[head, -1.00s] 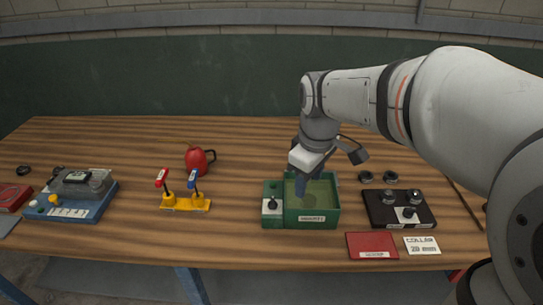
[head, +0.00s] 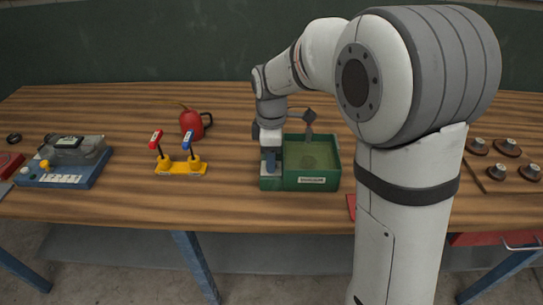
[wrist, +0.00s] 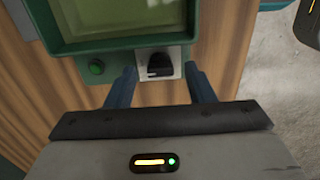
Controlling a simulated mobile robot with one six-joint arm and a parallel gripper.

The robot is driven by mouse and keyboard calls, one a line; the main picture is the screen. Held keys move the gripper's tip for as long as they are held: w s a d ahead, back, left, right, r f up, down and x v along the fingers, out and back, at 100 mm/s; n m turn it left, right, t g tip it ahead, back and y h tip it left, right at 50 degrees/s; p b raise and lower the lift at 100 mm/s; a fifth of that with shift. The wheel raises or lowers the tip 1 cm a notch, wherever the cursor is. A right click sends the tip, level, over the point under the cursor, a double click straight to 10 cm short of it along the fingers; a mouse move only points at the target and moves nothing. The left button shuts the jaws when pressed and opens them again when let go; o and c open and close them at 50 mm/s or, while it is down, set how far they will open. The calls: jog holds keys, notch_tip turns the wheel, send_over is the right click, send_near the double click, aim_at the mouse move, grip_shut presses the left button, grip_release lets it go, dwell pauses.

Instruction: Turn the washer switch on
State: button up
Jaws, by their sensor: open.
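The washer is a green box (head: 330,182) with an open basin, standing on the wooden bench. My gripper (wrist: 160,69) is open and empty, with one blue finger on each side of the knob. Neither finger clearly touches it, and I cannot tell the knob's set position. In the head view my gripper (head: 271,160) is over the washer's left end and hides the switch.
A yellow base with red and blue levers (head: 181,167) stands to the left, with a red jug (head: 194,123) behind it. A blue device (head: 62,168) is further left. At right, several dark round pieces (head: 507,147) lie on a board. My arm hides the bench between.

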jog(key=shift+f, duration=0.25)
jog(key=shift+c, duration=0.2)
jog(key=c, duration=1)
jog(key=shift+o, duration=0.2)
